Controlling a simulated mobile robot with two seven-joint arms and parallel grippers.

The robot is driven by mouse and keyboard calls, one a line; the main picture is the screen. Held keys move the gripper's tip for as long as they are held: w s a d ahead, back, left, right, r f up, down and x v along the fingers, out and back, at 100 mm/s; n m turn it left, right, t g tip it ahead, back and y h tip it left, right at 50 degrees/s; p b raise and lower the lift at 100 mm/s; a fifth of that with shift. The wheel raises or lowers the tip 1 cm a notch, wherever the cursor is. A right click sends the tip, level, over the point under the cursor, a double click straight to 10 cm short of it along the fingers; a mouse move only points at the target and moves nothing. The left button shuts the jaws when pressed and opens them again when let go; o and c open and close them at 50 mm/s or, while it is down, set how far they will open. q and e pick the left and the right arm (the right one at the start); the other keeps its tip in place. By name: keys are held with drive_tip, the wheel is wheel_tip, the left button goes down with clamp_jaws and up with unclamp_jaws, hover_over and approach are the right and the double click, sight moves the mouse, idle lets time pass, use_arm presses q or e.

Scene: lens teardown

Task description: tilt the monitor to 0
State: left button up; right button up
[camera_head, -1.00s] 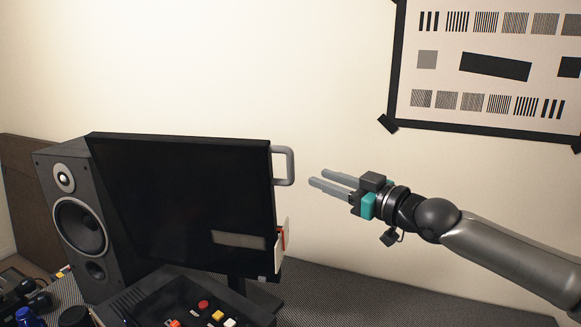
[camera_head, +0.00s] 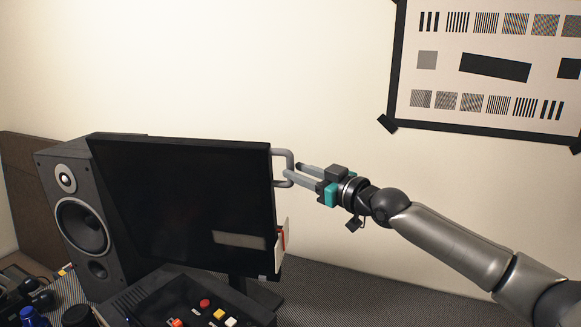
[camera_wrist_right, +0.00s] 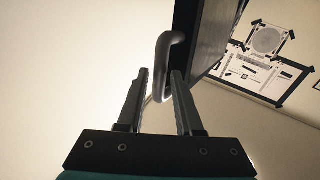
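The monitor (camera_head: 180,200) is a black flat screen on a stand, its dark face toward me, slightly tilted. A grey C-shaped handle (camera_head: 290,160) sticks out from its right edge near the top. The handle also shows in the right wrist view (camera_wrist_right: 163,62). My right gripper (camera_head: 294,174) is at the handle's lower part, coming from the right. In the right wrist view its two fingers (camera_wrist_right: 160,85) are apart, with the handle's bar at the gap between the tips. Whether a finger touches the bar I cannot tell. My left gripper is not in view.
A dark speaker (camera_head: 80,215) stands left of the monitor. A black box with coloured buttons (camera_head: 204,303) sits in front. A test chart (camera_head: 490,70) hangs on the wall at the upper right.

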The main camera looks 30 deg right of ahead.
drive_tip(key=shift+x, duration=1.5)
drive_tip(key=shift+c, duration=0.3)
clamp_jaws()
